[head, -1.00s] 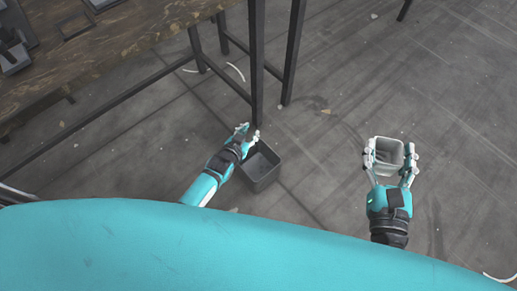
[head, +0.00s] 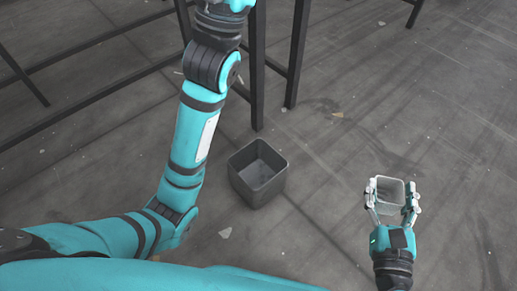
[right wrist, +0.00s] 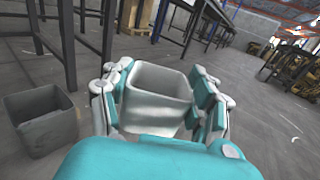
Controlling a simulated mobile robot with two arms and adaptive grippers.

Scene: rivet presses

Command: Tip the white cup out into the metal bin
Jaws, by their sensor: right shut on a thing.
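The white cup (head: 389,196) is a square, open-topped, pale grey-white vessel. My right gripper (head: 393,187) is shut on it, with fingers on two opposite sides. In the right wrist view the cup (right wrist: 158,112) is roughly upright, mouth up. I cannot tell what lies inside. The metal bin (head: 264,192) is dark grey, square and open-topped, on the floor left of the right gripper and well apart from it. The bin also shows at the left of the right wrist view (right wrist: 46,134). My left arm reaches up past the bin's left side; its fingers are out of frame.
Dark metal table legs (head: 257,75) stand on the floor just behind the bin. Low bars (head: 80,105) run behind my left arm. The grey floor between bin and cup is clear, with small scraps about. More tables (right wrist: 200,20) stand farther off.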

